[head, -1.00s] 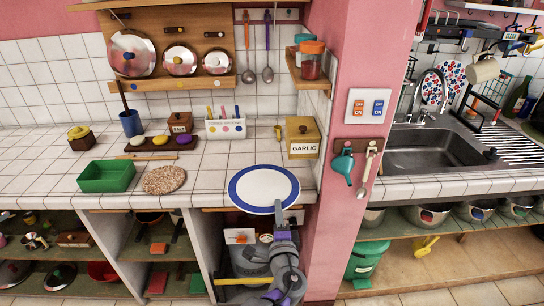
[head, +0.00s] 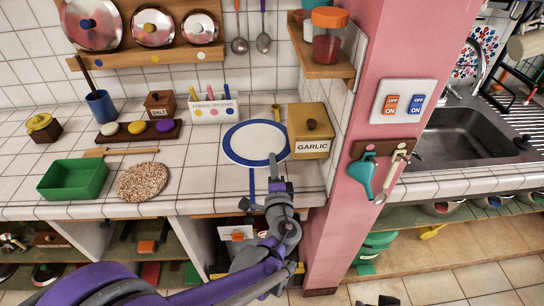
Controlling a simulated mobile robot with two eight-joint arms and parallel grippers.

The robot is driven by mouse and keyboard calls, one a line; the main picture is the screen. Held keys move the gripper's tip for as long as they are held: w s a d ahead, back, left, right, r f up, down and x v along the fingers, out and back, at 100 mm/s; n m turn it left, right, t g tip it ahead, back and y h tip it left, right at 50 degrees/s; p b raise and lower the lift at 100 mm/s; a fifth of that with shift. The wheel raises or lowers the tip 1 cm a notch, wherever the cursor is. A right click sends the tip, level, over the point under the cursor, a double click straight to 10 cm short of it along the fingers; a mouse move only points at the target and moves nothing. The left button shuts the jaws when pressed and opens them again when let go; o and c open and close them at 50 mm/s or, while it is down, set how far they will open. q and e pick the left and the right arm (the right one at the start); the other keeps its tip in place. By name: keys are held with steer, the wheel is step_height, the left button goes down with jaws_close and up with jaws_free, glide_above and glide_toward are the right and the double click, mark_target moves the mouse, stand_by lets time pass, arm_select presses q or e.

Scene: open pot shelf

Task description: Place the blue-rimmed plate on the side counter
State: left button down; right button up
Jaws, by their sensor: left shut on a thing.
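The white plate with a blue rim (head: 255,143) is over the tiled counter (head: 215,185), just left of the garlic box. It looks about level; I cannot tell whether it touches the tiles. My left gripper (head: 273,167) is shut on the near edge of the plate. Its arm comes in from the lower left and hides part of the counter's front edge and the shelf below.
The yellow garlic box (head: 311,131) stands close to the plate's right side. A white box with colored dots (head: 213,110) is behind it on the left. A pink pillar (head: 370,110) bounds the right. A round speckled mat (head: 144,182) and green tray (head: 73,179) lie left.

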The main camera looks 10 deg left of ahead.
arm_select(q)
steer(key=shift+s+f+b, duration=0.15)
steer(key=shift+f+b, duration=0.2)
steer(key=shift+f, duration=0.1)
step_height(320, 180, down, 6)
steer(key=b, duration=0.4)
steer(key=shift+r, duration=0.15)
steer(key=shift+f+b, duration=0.5)
steer(key=shift+b, duration=0.1)
steer(key=shift+s+d+f+b, duration=0.15)
steer(key=shift+s+f+b, duration=0.05)
steer(key=shift+f+b, duration=0.3)
steer(key=c, duration=1)
jaws_free()
steer(key=shift+f, duration=0.1)
steer(key=shift+o, duration=0.2)
steer(key=shift+s+d+f, duration=0.1)
steer(key=shift+s+d, duration=0.15)
steer(key=shift+s, duration=0.2)
steer(key=r+v, duration=0.1)
steer(key=v, duration=0.8)
steer(key=shift+s, duration=0.4)
